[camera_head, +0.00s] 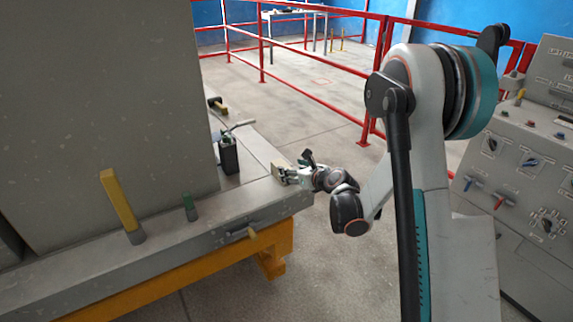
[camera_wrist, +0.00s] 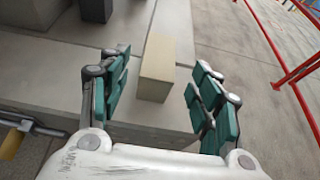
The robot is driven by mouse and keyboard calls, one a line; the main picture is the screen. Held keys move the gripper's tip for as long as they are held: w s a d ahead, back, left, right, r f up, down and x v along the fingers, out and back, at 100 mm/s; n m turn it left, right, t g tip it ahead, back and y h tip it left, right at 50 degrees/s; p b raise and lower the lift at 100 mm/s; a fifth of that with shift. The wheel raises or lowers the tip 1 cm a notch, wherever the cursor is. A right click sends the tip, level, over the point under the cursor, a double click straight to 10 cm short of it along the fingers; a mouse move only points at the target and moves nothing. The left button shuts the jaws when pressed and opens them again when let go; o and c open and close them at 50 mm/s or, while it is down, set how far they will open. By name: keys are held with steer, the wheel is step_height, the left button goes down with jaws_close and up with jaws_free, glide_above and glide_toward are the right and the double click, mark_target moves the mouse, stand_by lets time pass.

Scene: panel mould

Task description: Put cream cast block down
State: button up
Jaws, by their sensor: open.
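The cream cast block (camera_wrist: 157,68) sits on the grey table edge near its right corner. In the wrist view it lies between my open fingers, with a visible gap on both sides. In the head view the block (camera_head: 280,172) is at the end of the table ledge, right in front of my gripper (camera_head: 297,176). My gripper (camera_wrist: 165,100) has its green-padded fingers spread wide, and neither finger touches the block. The lower end of the block nearest my palm is clear to see.
A dark container (camera_head: 229,157) with tools stands on the ledge left of the block. Red railings (camera_head: 310,90) run behind, and a control panel (camera_head: 535,165) stands at the right.

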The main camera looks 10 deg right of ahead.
steer(key=s+a+r+n+g+h, duration=0.1)
steer(key=s+a+r+n+g, duration=0.25)
steer(key=s+r+n, duration=1.2)
steer(key=s+d+n+g+h, duration=0.1)
steer(key=s+n+g+h, duration=0.1)
steer(key=s+n, duration=1.5)
steer(key=s+h+p, duration=0.1)
steer(key=s, duration=0.6)
steer(key=shift+s, duration=0.4)
